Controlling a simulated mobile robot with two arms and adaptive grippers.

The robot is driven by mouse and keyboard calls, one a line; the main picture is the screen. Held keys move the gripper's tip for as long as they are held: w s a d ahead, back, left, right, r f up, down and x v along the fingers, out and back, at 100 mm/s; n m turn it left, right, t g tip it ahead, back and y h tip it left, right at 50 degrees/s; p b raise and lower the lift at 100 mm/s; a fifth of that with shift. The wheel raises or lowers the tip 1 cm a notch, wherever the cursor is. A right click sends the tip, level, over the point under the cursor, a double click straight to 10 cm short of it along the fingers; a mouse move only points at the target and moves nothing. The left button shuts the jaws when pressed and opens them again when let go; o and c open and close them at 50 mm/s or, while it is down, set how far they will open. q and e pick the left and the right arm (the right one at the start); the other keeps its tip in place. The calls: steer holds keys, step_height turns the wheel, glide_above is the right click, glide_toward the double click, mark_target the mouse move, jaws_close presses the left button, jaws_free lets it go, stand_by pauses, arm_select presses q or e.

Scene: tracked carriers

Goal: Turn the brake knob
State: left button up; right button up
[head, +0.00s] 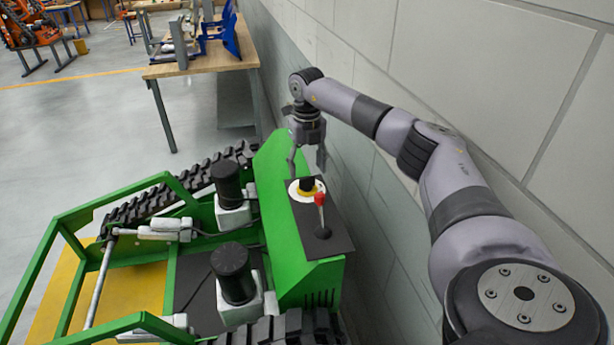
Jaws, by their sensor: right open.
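A dark knob (306,184) on a yellow ring and white round plate sits on the black panel (332,240) on top of the green tracked carrier (282,205). I take it for the brake knob. My right gripper (306,163) points down with its two fingers spread, just beyond and seemingly above the knob. Nothing shows between the fingers, and whether they touch anything is hard to tell. My left gripper is out of view.
A red-topped lever (320,199) stands on the panel close to the knob. Two black cylinders (233,268) stand on the carrier to the left. A grey block wall (365,215) runs close along the right. A wooden table (200,62) stands behind.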

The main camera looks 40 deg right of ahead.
mark_target(307, 177)
step_height(307, 177, up, 7)
steer(key=shift+r, duration=0.2)
stand_by(0.6)
